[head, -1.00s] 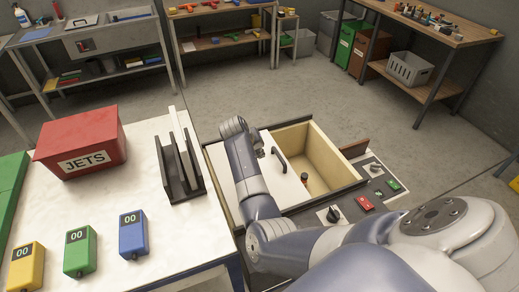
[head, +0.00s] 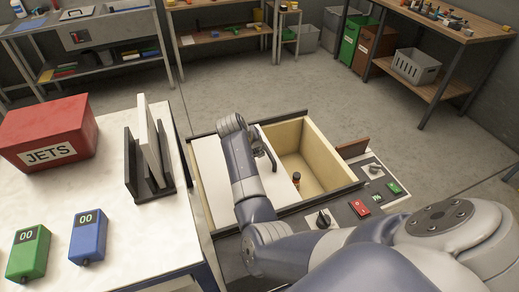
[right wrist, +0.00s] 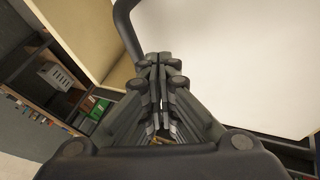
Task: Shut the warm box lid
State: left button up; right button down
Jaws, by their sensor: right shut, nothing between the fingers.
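The warm box (head: 333,155) is a dark-rimmed box with a cream interior, sunk in a bench at the centre of the head view. Its flat white lid (head: 213,172) covers the left part, and the right part is open. A black bar handle (head: 267,150) stands near the lid's right edge; it also shows in the right wrist view (right wrist: 128,30). My right arm reaches over the lid in the head view, where its fingers are hidden. In the right wrist view my right gripper (right wrist: 160,60) is shut and empty, just right of the handle; contact is unclear. My left gripper is out of view.
A small brown bottle (head: 297,178) stands in the open part. A control panel with a knob (head: 323,218) and a red switch (head: 360,208) lies in front. Left is a white table (head: 110,205) with a red JETS box (head: 48,130) and a dark rack (head: 145,180).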

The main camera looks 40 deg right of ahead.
jog(key=shift+s+d+r, duration=0.1)
jog(key=shift+d, duration=0.2)
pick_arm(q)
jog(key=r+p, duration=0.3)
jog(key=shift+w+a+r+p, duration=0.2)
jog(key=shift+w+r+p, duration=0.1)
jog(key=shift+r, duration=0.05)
pick_arm(e)
jog(key=s+d, duration=0.3)
jog(key=d, duration=0.9)
jog(key=s+d, duration=0.2)
jog(key=d, duration=0.9)
jog(key=shift+s+d, duration=0.4)
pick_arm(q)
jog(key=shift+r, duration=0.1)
